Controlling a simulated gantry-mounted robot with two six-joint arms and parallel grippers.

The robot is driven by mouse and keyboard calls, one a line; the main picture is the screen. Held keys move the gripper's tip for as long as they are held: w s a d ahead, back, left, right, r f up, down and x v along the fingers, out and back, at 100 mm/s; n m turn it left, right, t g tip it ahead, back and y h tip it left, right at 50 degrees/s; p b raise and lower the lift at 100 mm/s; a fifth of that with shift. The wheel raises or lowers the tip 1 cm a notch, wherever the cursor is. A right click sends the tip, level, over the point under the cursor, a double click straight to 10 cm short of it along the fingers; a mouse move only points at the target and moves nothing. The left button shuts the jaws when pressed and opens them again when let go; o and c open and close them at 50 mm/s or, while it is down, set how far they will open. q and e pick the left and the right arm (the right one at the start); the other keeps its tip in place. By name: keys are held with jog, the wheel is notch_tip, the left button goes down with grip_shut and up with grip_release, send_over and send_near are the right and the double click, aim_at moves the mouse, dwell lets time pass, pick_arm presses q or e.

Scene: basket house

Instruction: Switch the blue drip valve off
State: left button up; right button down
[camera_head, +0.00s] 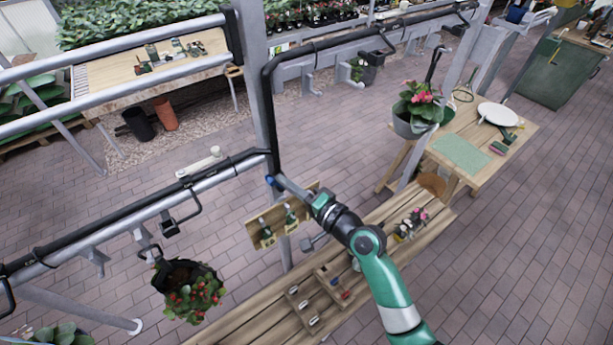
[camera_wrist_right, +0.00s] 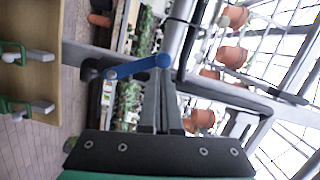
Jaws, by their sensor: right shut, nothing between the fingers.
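The blue drip valve (camera_head: 270,181) sits on the dark pipe by the grey upright post in the head view. In the right wrist view its blue lever (camera_wrist_right: 138,67) points left and slightly down from a rounded end by the fingertips. My right gripper (camera_head: 283,184) reaches up to the valve from the lower right. Its fingers (camera_wrist_right: 163,92) are shut together with nothing between them, and their tips overlap the lever's rounded end in the wrist view. I cannot tell whether they touch it. My left gripper is not in view.
A wooden board (camera_head: 259,241) with green-handled fittings hangs just below the valve. The grey post (camera_head: 259,80) stands close behind. A hanging basket (camera_head: 185,277) is at lower left, and a wooden bench (camera_head: 262,318) lies below my right arm.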

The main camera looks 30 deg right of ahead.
jog(key=a+f+n+g+h, duration=0.1)
jog(key=a+f+n+h, duration=0.2)
jog(key=n, duration=0.4)
jog(key=s+d+r+y+p, duration=0.1)
jog(key=s+d+r+p, duration=0.1)
jog(key=s+r, duration=0.4)
jog(key=v, duration=0.4)
jog(key=shift+d+f, duration=0.15)
jog(key=shift+f, duration=0.25)
jog(key=shift+s, duration=0.1)
